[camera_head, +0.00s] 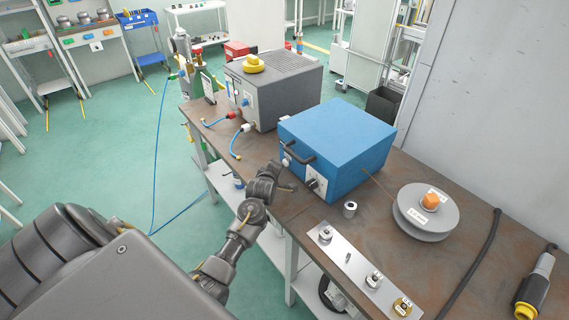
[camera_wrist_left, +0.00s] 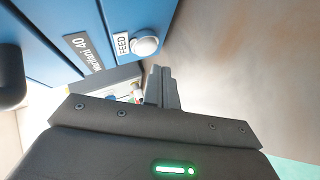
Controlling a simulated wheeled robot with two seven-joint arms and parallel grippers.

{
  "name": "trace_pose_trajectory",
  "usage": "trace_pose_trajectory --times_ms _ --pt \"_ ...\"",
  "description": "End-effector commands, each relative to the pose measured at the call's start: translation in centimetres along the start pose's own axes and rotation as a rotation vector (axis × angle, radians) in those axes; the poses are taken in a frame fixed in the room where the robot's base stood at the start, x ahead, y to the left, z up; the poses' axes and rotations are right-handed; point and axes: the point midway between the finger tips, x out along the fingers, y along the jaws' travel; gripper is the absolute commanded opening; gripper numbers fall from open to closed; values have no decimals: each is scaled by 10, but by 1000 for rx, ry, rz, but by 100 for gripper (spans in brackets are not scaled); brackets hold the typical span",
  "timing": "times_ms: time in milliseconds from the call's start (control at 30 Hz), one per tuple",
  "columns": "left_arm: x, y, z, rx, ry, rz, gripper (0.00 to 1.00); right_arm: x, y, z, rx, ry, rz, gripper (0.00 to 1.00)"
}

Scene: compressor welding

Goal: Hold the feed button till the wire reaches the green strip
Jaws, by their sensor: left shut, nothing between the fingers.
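The blue wire feeder box (camera_head: 338,143) stands on the brown workbench. In the left wrist view its blue front (camera_wrist_left: 60,22) carries a label reading FEED beside a round white feed button (camera_wrist_left: 145,45). My left gripper (camera_head: 289,187) is in front of the box's lower front edge. In the wrist view its fingers (camera_wrist_left: 161,78) are shut and empty, pointing towards the button, with a small apparent gap below it. A thin wire (camera_head: 377,184) runs from the grey spool (camera_head: 427,212) to the box. I cannot make out a green strip. My right gripper is not in view.
A grey machine (camera_head: 275,88) with a yellow knob stands behind the blue box. A metal plate (camera_head: 362,272) with small fittings and a nut (camera_head: 350,209) lie on the bench near the box. A yellow-tipped torch (camera_head: 535,285) lies at the right. A black handle (camera_head: 299,154) sticks out from the box front.

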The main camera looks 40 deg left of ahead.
Motion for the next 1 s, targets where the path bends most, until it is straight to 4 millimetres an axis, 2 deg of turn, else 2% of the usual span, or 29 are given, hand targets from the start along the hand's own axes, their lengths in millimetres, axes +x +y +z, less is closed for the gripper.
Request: trace_pose_trajectory --times_ms 100,400,1000 --pt "-10 -4 -7 0 1 -2 0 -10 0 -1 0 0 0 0" --pt "-28 -19 -20 0 0 -2 0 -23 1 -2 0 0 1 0" --pt "-31 -22 -22 0 0 -1 0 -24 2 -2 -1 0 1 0"
